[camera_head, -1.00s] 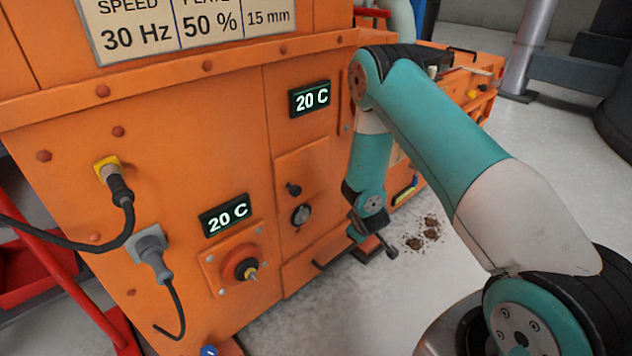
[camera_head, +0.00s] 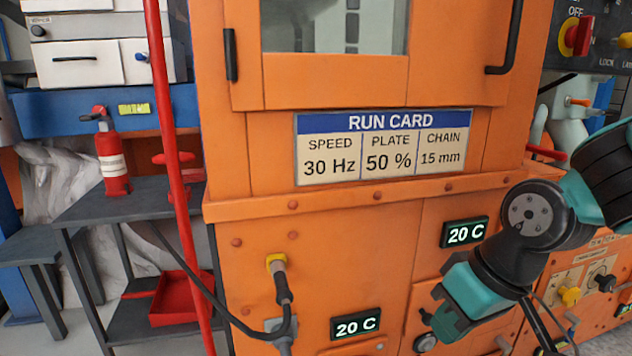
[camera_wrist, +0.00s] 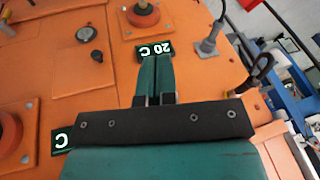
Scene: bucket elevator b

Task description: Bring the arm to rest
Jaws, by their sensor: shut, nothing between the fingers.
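My arm shows at the right of the head view, bent, with its dark and teal links in front of the orange machine (camera_head: 320,250). My gripper (camera_wrist: 155,62) shows in the wrist view with its two teal fingers side by side, shut and empty. Beyond the fingertips in that view are the machine's orange front and a 20 C display (camera_wrist: 155,50). In the head view the teal gripper body hangs in front of the machine's lower right panel. The fingertips are hard to make out there. I cannot tell the exact gap to the panel.
The machine carries a run card (camera_head: 384,146) and a lower 20 C display (camera_head: 358,326). A plug with a black cable (camera_head: 281,280) sticks out of its front. A red post (camera_head: 172,150), a grey shelf (camera_head: 110,200) and a fire extinguisher (camera_head: 112,160) stand at the left.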

